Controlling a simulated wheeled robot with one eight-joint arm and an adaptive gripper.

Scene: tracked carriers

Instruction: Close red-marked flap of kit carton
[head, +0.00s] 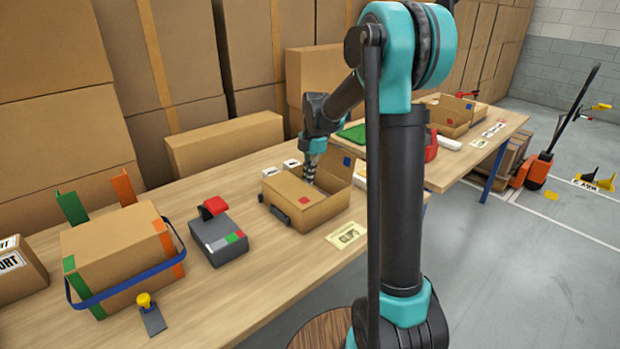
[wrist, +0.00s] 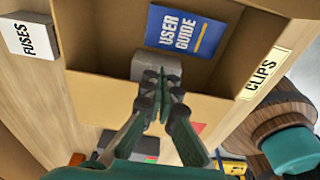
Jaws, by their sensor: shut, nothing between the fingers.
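The kit carton (head: 322,212) stands on the wooden table, partly open. Its red-marked flap (head: 285,190) lies roughly flat over the near-left part; the red mark (head: 303,200) is near its corner. In the wrist view the flap (wrist: 95,100) crosses the middle, with the red mark (wrist: 198,127) right of the fingers. My gripper (head: 309,180) is shut and empty, pointing down at the carton. In the wrist view its fingertips (wrist: 160,82) overlap the flap's edge and a grey block (wrist: 157,66); contact cannot be told. A blue user guide (wrist: 187,30) shows beyond.
A grey device (head: 218,238) and a strapped carton (head: 115,250) are to the left. My arm hides part of the table.

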